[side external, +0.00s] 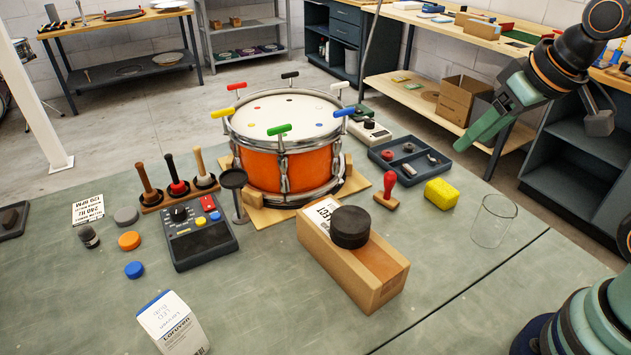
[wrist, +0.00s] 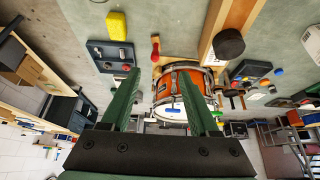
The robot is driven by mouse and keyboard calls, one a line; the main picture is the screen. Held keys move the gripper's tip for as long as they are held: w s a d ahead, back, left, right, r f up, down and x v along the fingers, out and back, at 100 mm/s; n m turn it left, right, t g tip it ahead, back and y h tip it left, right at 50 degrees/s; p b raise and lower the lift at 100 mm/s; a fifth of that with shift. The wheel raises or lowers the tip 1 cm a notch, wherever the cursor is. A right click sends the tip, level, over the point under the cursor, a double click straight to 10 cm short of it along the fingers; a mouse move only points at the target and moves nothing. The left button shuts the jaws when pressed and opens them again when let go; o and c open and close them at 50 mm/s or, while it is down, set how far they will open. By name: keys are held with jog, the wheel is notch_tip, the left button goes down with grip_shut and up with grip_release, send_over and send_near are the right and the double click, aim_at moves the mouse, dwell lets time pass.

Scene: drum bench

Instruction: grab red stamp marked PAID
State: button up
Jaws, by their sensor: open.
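A red-handled stamp (side external: 389,183) with a wooden base stands upright on the green bench, right of the orange drum. No PAID marking is legible on it. It also shows in the wrist view (wrist: 155,47), beyond and roughly between my fingertips. My gripper (side external: 483,132) is raised well above the bench, to the right of the stamp and apart from it. In the wrist view my gripper (wrist: 158,73) has its two green fingers spread with nothing held between them.
A yellow sponge (side external: 441,194) and a clear glass (side external: 494,221) stand right of the stamp. A dark tray (side external: 383,163) lies behind it. The orange drum (side external: 281,163) and a wooden block (side external: 328,255) carrying a black puck (side external: 351,227) are close on its left.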

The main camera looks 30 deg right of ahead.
notch_tip(320, 180, up, 5)
jog(key=n+t, duration=0.2)
jog(key=t, duration=0.4)
send_over(379, 191)
jog(key=s, duration=0.6)
notch_tip(379, 191, down, 26)
jog(key=shift+s, duration=0.15)
jog(key=shift+x, duration=3.75)
grip_shut()
